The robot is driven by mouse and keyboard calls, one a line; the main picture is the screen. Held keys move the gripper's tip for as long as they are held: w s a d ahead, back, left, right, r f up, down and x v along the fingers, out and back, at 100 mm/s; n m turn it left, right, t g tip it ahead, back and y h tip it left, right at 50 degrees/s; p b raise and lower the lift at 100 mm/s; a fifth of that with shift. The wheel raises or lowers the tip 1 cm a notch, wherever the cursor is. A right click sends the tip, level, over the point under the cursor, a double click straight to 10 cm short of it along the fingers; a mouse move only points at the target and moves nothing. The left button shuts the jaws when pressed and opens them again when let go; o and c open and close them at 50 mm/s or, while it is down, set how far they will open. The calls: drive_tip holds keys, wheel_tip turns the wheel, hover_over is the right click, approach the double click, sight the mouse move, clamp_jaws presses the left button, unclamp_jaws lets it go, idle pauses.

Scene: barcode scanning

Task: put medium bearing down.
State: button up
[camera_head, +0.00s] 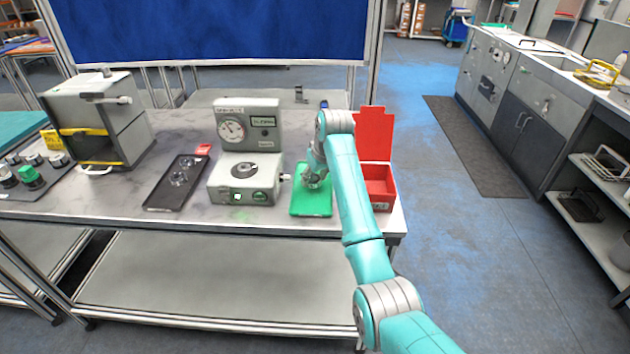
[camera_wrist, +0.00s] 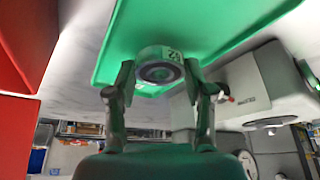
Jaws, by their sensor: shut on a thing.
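The medium bearing (camera_wrist: 160,70) is a pale ring with a dark centre and a small label on its side. It is between the two fingertips of my gripper (camera_wrist: 160,75), which is shut on it. Behind it in the wrist view is the green tray (camera_wrist: 215,25). In the head view my gripper (camera_head: 312,180) is over the green tray (camera_head: 311,207), and the bearing is too hidden to make out. I cannot tell whether the bearing touches the tray.
A red bin (camera_head: 381,186) with a raised back stands right of the tray, close to my arm. A grey gauge device (camera_head: 245,125) stands to its left. Farther left are a black tray (camera_head: 160,200) with ring-like parts and a grey machine (camera_head: 115,120). Bare table lies between them.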

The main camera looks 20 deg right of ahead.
drive_tip(key=shift+f, duration=0.7)
drive_tip(key=o, duration=1.4)
drive_tip(key=shift+f, duration=0.15)
drive_tip(key=v, duration=1.2)
drive_tip(key=shift+a, duration=0.1)
